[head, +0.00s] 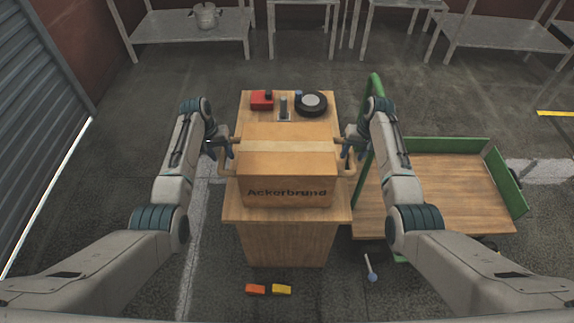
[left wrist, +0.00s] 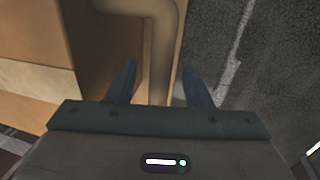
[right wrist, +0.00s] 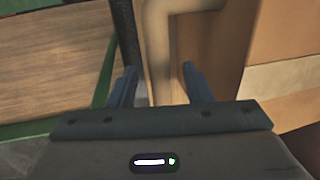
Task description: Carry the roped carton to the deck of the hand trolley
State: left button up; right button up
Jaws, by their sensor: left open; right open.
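The roped carton (head: 287,172), marked "Ackerbrund", stands on a wooden pedestal (head: 285,245) in the middle of the head view. A tan rope handle loops from each side. My left gripper (head: 222,150) is open at the carton's left handle; in the left wrist view the handle (left wrist: 160,60) passes between its fingers (left wrist: 158,88). My right gripper (head: 352,150) is open at the right handle; in the right wrist view that handle (right wrist: 158,55) lies between its fingers (right wrist: 158,88). The hand trolley's wooden deck (head: 450,190) is to the right of the pedestal, empty where visible.
A red box (head: 262,100), a small grey item (head: 284,107) and a black round item (head: 311,103) sit behind the carton. The trolley's green push bar (head: 376,85) rises near my right gripper. Orange (head: 256,289) and yellow (head: 281,289) blocks lie on the floor.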

pick_arm(q)
jog(key=shift+w+d+f, duration=0.1)
jog(key=shift+d+f, duration=0.1)
jog(key=shift+f, duration=0.9)
pick_arm(e)
jog(key=shift+a+f, duration=0.2)
jog(key=shift+f, duration=0.95)
pick_arm(q)
grip_shut()
pick_arm(e)
grip_shut()
jog(key=shift+r, duration=0.1)
